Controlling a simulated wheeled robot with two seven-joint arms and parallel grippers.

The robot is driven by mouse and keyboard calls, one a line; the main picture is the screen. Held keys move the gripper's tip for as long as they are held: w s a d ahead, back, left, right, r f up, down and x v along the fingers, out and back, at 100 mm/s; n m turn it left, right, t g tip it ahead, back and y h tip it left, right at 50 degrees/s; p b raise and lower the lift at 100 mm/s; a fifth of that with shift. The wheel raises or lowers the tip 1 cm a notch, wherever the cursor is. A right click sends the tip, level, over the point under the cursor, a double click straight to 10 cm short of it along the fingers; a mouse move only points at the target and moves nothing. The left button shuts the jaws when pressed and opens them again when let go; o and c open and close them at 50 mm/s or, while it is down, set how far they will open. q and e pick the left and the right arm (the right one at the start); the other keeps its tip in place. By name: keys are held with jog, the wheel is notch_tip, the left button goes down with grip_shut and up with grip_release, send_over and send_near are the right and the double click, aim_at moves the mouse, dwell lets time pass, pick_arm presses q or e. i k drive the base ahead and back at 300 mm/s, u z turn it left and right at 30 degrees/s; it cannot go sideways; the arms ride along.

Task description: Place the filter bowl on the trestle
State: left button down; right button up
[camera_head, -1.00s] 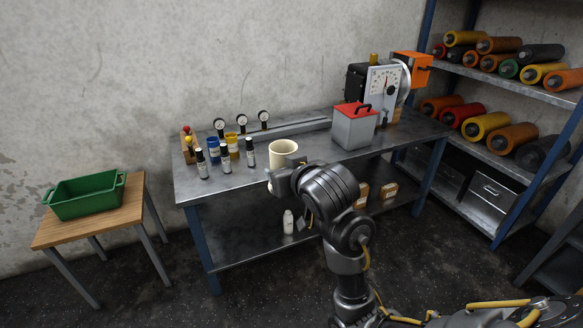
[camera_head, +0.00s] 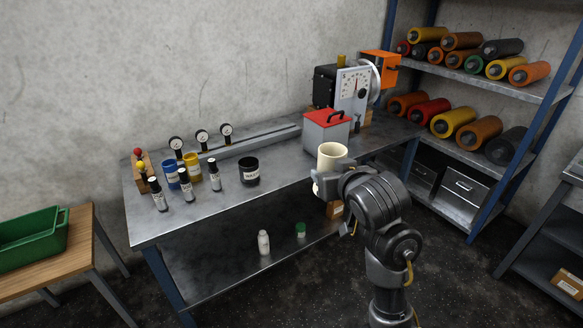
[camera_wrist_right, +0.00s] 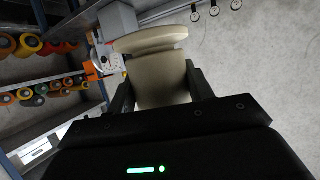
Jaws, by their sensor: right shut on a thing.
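The filter bowl (camera_head: 332,156), a cream cylinder with an open top, is in my right gripper (camera_head: 328,182) in front of the workbench's front edge. It is roughly upright. The right wrist view (camera_wrist_right: 160,75) shows it between both fingers, which press on its sides. The small wooden-topped table (camera_head: 80,257), which looks like the trestle, stands at the left, partly cut off by the picture edge. My right gripper is far to the right of it. My left gripper is not in view.
A green bin (camera_head: 32,237) occupies part of the wooden top. The metal workbench (camera_head: 215,215) holds small bottles, a black jar (camera_head: 249,171), gauges and a red-lidded box (camera_head: 326,130). A shelf rack (camera_head: 480,85) with rollers stands at the right. Dark floor separates the workbench and wooden table.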

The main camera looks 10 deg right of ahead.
aim_at(277, 168)
jog(key=i, duration=1.4)
jog(key=u, duration=0.65)
